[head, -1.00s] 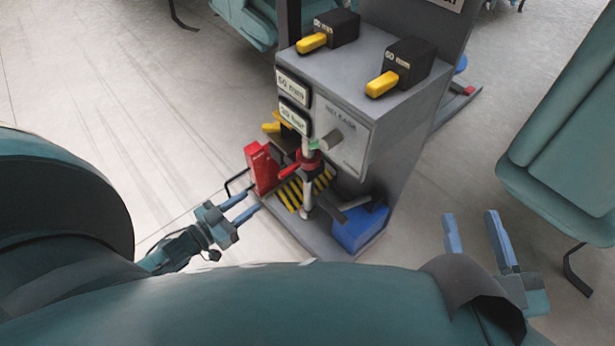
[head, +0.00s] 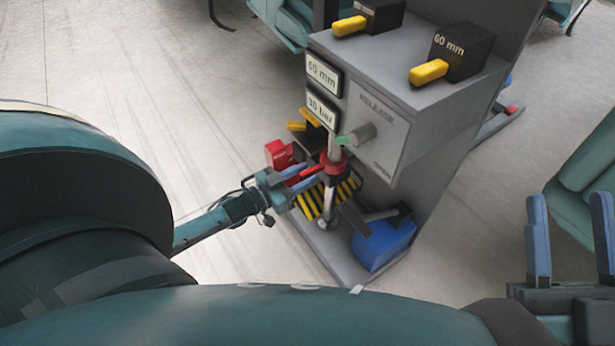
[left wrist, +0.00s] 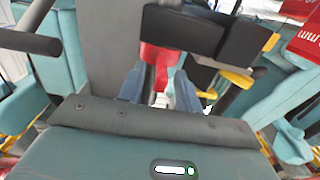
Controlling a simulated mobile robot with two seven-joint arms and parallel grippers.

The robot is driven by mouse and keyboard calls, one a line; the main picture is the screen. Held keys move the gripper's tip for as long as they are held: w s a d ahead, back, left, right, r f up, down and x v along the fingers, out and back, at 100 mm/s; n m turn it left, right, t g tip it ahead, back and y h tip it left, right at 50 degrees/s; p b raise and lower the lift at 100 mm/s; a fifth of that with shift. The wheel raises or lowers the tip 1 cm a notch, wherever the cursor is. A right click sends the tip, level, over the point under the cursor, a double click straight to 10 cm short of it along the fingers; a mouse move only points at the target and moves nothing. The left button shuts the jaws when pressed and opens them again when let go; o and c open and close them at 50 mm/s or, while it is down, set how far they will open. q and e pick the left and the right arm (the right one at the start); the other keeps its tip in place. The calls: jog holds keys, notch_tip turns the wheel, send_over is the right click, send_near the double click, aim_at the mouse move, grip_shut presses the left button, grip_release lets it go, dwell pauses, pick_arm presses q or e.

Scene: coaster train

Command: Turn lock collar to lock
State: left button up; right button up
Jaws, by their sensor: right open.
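The lock collar (head: 334,167) is a red ring around a grey vertical rod on the front of the machine. Its red lever points left toward my left gripper (head: 305,178). The gripper's blue fingers are apart, one on each side of the lever. In the left wrist view the red lever (left wrist: 160,58) lies between the fingertips of my left gripper (left wrist: 158,92); I see no firm grip on it. My right gripper (head: 570,238) is open and empty at the right edge of the head view, away from the machine.
A red block (head: 281,155) stands behind the left fingers. A blue box (head: 382,242) sits low at right. Teal seats stand around; floor at left is clear.

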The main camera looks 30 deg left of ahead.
pick_arm(q)
jog(key=shift+x, duration=0.75)
jog(key=shift+c, duration=0.4)
grip_shut()
